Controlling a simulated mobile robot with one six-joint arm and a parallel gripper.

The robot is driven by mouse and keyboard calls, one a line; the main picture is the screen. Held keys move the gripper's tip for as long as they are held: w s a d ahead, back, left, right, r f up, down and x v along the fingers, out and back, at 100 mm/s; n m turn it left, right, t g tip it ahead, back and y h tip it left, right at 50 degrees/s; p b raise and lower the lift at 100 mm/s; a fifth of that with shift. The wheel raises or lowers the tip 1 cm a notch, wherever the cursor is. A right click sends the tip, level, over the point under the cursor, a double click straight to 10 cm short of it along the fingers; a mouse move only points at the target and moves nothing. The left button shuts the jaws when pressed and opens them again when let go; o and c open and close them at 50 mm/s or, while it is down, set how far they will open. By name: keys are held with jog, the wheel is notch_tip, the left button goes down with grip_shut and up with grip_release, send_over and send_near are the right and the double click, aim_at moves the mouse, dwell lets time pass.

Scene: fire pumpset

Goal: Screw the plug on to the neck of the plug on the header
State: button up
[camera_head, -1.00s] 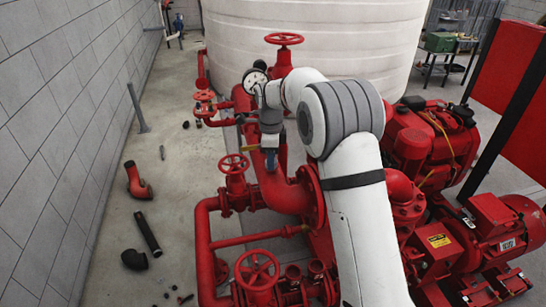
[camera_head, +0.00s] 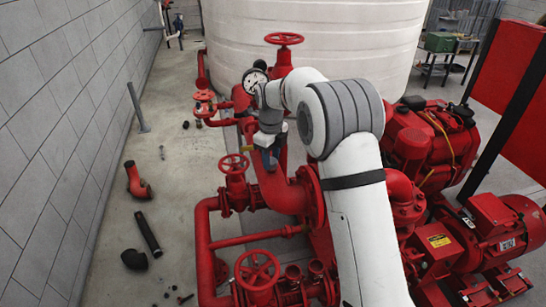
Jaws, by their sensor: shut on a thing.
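My gripper (camera_head: 269,157) points down over the large red header pipe (camera_head: 284,190), left of the white arm. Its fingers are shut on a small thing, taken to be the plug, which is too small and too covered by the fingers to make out. The plug's neck on the header is hidden behind the gripper, so I cannot tell whether plug and neck touch.
Red handwheels stand close by: one above (camera_head: 284,39), one beside (camera_head: 234,164) and one in front (camera_head: 257,270). The red pump machinery (camera_head: 414,143) is on the right. Loose fittings such as a red elbow (camera_head: 137,182) and a black pipe (camera_head: 148,234) lie on open floor at left.

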jog(key=m, duration=0.4)
jog(key=shift+m, duration=0.3)
jog(key=o, duration=1)
jog(key=shift+o, duration=0.2)
